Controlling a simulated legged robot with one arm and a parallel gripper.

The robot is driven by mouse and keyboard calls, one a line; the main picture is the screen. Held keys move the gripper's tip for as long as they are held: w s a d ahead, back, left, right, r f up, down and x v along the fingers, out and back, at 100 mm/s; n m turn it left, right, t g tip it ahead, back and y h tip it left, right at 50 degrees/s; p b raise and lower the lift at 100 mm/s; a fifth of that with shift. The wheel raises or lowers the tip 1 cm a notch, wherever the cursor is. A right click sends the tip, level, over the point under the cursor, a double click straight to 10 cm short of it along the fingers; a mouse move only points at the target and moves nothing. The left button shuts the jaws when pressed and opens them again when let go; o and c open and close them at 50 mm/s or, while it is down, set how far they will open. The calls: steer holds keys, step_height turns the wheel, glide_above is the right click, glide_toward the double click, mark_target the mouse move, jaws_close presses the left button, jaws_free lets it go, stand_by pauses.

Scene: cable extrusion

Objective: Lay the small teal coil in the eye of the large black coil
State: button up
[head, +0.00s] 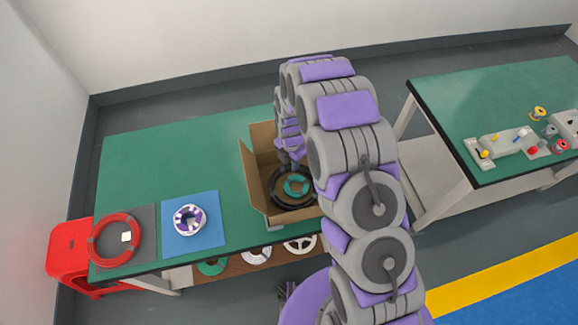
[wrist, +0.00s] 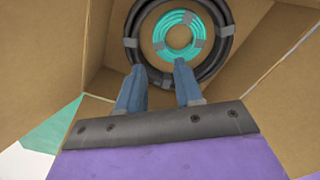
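The small teal coil (head: 287,186) lies inside the ring of the large black coil (head: 277,201) in an open cardboard box. In the wrist view the teal coil (wrist: 162,31) sits within the eye of the black coil (wrist: 229,28), with brown cardboard showing between them. The teal coil has grey bands around it. My gripper (wrist: 159,68) is open, its two blue-grey fingers apart with nothing between them. The fingertips are near the lower edge of the black coil in the picture; I cannot tell whether they touch it. In the head view my arm hides part of the box.
The cardboard box (head: 248,178) stands on the green table (head: 140,160), its walls close around my gripper. A red coil (head: 96,236) on a dark mat and a white-and-purple spool (head: 178,221) on a blue mat (head: 207,239) are left. Another green table (head: 450,100) holds small parts.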

steer(key=s+d+r+m, duration=0.5)
steer(key=s+r+m, duration=0.15)
steer(key=r, duration=0.45)
steer(key=s+d+r+m, duration=0.4)
steer(key=s+r+m, duration=0.25)
steer(key=r, duration=0.45)
steer(key=s+d+r+m, duration=0.2)
steer(key=s+r+m, duration=0.1)
steer(key=s+m, duration=0.2)
steer(key=s+d+r+m+g, duration=0.1)
steer(key=s+m, duration=0.4)
steer(key=s, duration=0.5)
steer(key=s+d+r+m, duration=0.3)
steer(key=s+r+m, duration=0.2)
steer(key=s, duration=0.3)
steer(key=shift+r+g, duration=0.4)
steer(key=shift+r, duration=0.05)
steer(key=shift+f, duration=0.1)
step_height(320, 180, down, 4)
steer(key=b, duration=0.4)
steer(key=shift+f+b, duration=0.25)
steer(key=shift+b, duration=0.1)
